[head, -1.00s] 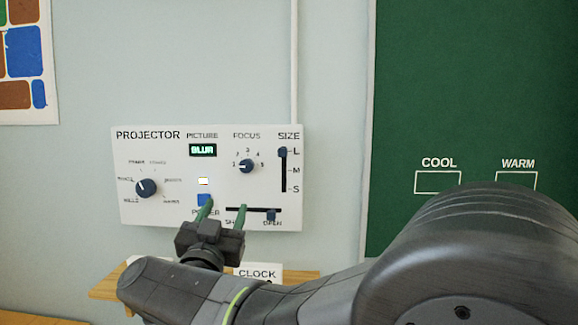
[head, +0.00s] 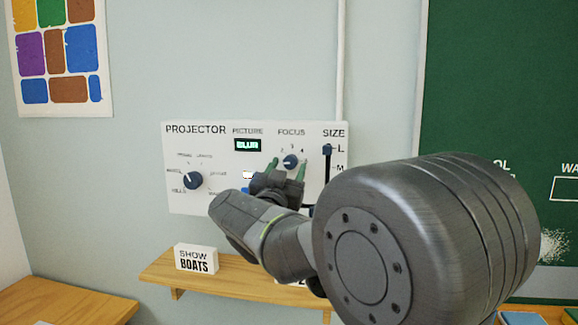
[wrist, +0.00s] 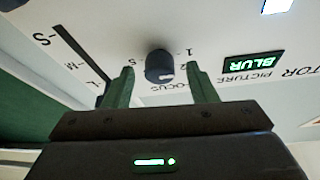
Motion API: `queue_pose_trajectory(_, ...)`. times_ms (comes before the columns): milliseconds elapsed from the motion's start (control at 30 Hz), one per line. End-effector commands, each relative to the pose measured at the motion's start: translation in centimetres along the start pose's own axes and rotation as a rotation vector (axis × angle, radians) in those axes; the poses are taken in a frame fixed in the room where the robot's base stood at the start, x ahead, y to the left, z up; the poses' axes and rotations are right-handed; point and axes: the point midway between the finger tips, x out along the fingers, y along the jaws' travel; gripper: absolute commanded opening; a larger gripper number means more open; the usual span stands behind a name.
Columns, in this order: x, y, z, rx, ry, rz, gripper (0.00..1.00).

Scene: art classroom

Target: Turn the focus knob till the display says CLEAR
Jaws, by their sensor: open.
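The white projector panel (head: 222,150) is on the wall, with a small display (head: 247,145) that reads BLUR. The dark blue focus knob (head: 290,161) sits under the word FOCUS, with a number scale around it. My gripper (head: 287,170) is open, its two green fingers at either side of the knob in the head view. In the wrist view the focus knob (wrist: 159,67) shows upside down between the open fingertips (wrist: 162,75). The fingers look apart from the knob. The BLUR display (wrist: 253,63) also shows there. My wrist hides the lower middle of the panel.
Another dark knob (head: 193,180) is at the panel's left. A vertical SIZE slider (head: 327,150) is close right of the fingers. A wooden shelf (head: 160,268) with a SHOW BOATS card (head: 196,258) is below. A green board (head: 500,80) is at the right.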

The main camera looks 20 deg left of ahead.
Motion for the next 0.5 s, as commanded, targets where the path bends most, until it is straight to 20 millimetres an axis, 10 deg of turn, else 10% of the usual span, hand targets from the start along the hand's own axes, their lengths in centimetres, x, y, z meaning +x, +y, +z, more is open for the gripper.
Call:
queue_pose_trajectory(367, 0.56, 0.01, 0.03, 0.000, 0.000, -0.001, 0.50)
queue_pose_trajectory(500, 0.55, 0.01, 0.03, 0.000, 0.000, -0.001, 0.22)
